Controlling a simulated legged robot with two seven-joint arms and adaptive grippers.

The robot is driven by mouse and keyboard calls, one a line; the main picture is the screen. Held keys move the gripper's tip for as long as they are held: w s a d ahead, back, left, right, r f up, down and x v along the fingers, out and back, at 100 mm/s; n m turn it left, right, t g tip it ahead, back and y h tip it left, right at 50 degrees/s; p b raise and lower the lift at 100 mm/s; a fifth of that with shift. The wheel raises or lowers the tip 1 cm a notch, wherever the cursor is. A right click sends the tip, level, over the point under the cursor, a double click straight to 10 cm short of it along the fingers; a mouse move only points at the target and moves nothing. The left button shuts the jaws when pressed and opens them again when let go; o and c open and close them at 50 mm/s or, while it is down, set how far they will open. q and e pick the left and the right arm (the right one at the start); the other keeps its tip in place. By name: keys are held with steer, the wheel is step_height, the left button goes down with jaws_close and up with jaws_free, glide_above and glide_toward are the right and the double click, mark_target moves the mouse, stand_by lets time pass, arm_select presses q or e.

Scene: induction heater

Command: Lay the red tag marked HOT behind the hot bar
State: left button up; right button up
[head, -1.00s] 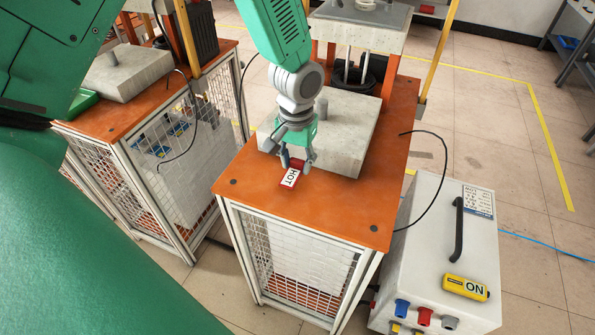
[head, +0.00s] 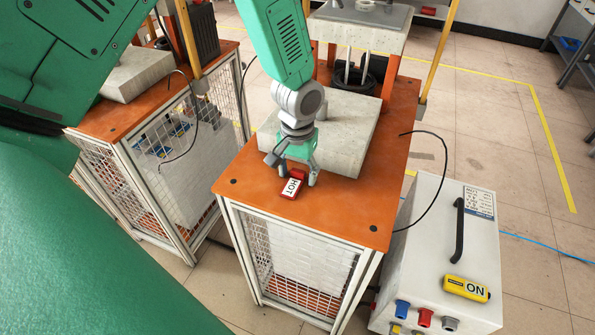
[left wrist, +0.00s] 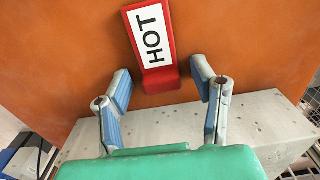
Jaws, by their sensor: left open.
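The red tag (head: 293,187) with a white label reading HOT lies on the orange top of the middle bench, near its front edge. It also shows in the left wrist view (left wrist: 154,45), with one raised red end towards my gripper. My left gripper (head: 291,172) is open just behind the tag. In the left wrist view its fingers (left wrist: 160,76) stand apart on either side of the tag's near end, without visible contact. The pale grey block (head: 345,140) lies behind the gripper. The bar on it is hidden behind my wrist. My right gripper is not in view.
A white power box (head: 440,250) with a yellow ON sign (head: 466,288) stands right of the bench. A black cable (head: 443,165) runs beside it. A caged bench (head: 150,165) stands at left. The orange top (head: 375,205) right of the tag is clear.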

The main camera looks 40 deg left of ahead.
mark_target(297, 172)
arm_select(q)
steer(key=shift+r, duration=0.35)
step_height(297, 172, up, 12)
steer(key=shift+f+p, duration=0.25)
steer(key=shift+p, duration=0.1)
